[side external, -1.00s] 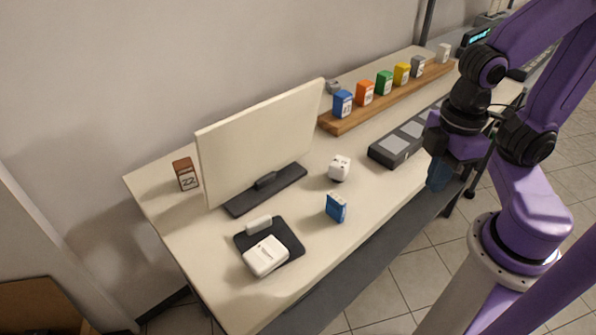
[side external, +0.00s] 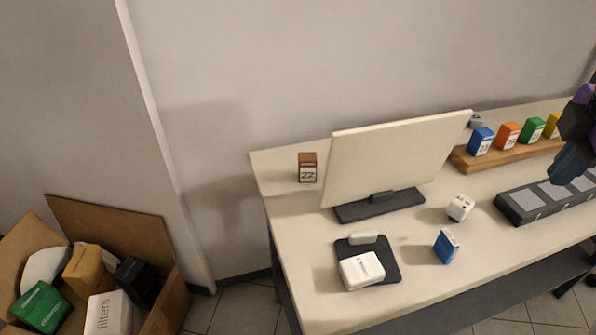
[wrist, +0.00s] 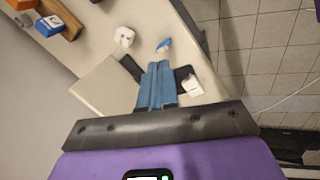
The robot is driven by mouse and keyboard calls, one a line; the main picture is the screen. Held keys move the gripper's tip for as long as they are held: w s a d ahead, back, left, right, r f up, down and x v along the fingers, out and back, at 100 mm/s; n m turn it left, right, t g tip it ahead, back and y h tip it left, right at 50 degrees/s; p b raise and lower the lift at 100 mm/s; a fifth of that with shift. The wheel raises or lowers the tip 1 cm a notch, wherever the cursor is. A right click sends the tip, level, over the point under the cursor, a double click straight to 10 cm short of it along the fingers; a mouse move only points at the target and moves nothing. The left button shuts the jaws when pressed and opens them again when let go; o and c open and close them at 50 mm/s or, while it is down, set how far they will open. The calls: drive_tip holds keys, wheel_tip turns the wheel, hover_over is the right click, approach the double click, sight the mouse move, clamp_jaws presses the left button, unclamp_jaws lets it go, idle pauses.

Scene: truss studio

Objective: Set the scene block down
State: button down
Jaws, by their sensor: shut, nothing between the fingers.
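No block is visibly marked as the scene block, so I cannot tell which one it is. A brown block labelled 22 (side external: 307,167) stands upright at the back left of the table, beside the screen. A small blue block (side external: 446,246) stands alone near the front edge; it also shows in the wrist view (wrist: 164,45). A white die-like cube (side external: 460,207) sits behind it. Blue, orange, green and yellow blocks stand on a wooden rail (side external: 465,160). My gripper (wrist: 157,75) has its blue fingers together, empty, above the table; only part of it shows at the side view's right edge.
A cream screen (side external: 395,160) on a dark foot takes up the table's back middle. A white box (side external: 361,270) lies on a dark pad (side external: 392,268) at the front left. A dark tray with grey squares (side external: 545,198) lies right. An open carton (side external: 172,305) stands on the floor left.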

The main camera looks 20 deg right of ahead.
drive_tip(key=w+a+r+t+h, duration=0.1)
drive_tip(key=w+a+t+h, duration=0.4)
drive_tip(key=w+a, duration=1.1)
drive_tip(key=w+a+f+n+t, duration=0.1)
drive_tip(key=w+a+t, duration=0.4)
drive_tip(key=a, duration=0.4)
drive_tip(key=w+a+f+n+t, duration=0.1)
drive_tip(key=w+a+t, duration=0.4)
drive_tip(key=a, duration=0.4)
drive_tip(key=f, duration=2.3)
drive_tip(key=shift+d+f, duration=0.2)
drive_tip(key=shift+w+f, duration=0.15)
drive_tip(key=shift+f, duration=0.3)
approach(299, 163)
drive_tip(key=w, duration=0.3)
drive_tip(key=w+a, duration=0.1)
drive_tip(key=shift+w+r, duration=0.2)
drive_tip(key=shift+w, duration=0.2)
drive_tip(key=shift+w+d, duration=0.2)
drive_tip(key=shift+d, duration=0.3)
drive_tip(key=shift+w+d, duration=0.2)
drive_tip(key=shift+d, duration=0.3)
drive_tip(key=shift+w+d, duration=0.3)
drive_tip(key=shift+d, duration=0.4)
